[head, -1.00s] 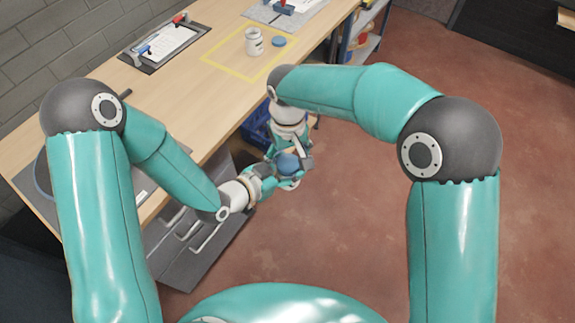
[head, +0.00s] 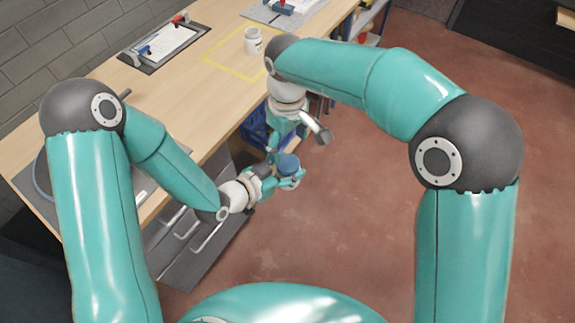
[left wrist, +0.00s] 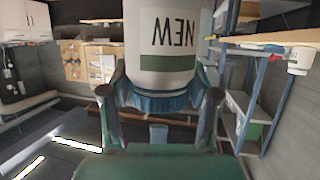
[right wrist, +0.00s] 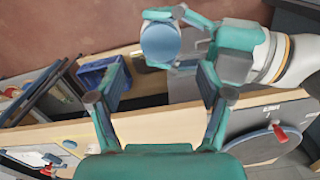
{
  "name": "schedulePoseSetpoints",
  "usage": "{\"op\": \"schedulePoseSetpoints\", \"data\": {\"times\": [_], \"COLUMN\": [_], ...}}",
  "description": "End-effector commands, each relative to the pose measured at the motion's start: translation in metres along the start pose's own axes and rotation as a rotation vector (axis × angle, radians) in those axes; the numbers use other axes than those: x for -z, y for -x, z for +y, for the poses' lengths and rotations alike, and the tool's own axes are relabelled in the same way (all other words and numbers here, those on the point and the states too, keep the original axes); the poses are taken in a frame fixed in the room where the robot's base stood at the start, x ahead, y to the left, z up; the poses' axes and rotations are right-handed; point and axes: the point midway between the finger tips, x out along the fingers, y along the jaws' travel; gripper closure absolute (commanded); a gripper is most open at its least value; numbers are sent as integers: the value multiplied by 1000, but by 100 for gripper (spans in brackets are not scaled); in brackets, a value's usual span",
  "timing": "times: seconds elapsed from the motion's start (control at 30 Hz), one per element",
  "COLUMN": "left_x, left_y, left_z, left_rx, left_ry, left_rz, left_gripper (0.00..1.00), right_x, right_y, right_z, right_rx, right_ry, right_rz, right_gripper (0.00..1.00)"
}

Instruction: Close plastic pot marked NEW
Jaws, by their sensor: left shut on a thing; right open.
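The white plastic pot marked NEW (left wrist: 163,35) fills the upper middle of the left wrist view, its lettering upside down in that picture. Its blue ridged lid (left wrist: 160,102) is on its end, between the fingertips of my left gripper (left wrist: 163,93). In the head view the lid (head: 288,164) faces up and my left gripper (head: 286,181) is shut around the pot, off the bench. I cannot tell how tightly the lid sits.
Another white pot (head: 253,41) stands inside the yellow outline (head: 222,67) on the wooden bench (head: 187,85). Drawers (head: 190,240) and a blue crate (head: 254,132) are below the bench. The floor to the right is clear.

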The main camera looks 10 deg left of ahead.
Motion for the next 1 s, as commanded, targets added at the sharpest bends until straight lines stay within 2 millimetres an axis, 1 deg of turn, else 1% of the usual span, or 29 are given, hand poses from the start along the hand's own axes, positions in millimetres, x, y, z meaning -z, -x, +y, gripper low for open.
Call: {"op": "schedulePoseSetpoints", "data": {"times": [0.1,0.2,0.6,0.77,1.0], "left_x": [1,1,1,1,1], "left_y": [0,0,0,0,0], "left_z": [0,0,0,0,0], "left_rx": [0,0,0,0,0], "left_ry": [-1,-1,-1,-1,-1], "left_rz": [2,2,2,2,2], "left_gripper": [100,100,100,100,100], "right_x": [0,0,0,-1,-1], "right_y": [8,11,10,-2,-37], "right_z": [0,0,0,0,0], "right_rx": [0,1,2,2,3], "right_ry": [122,180,196,195,194], "right_rz": [2,0,-1,-3,-4], "right_gripper": [22,22,22,22,22]}}
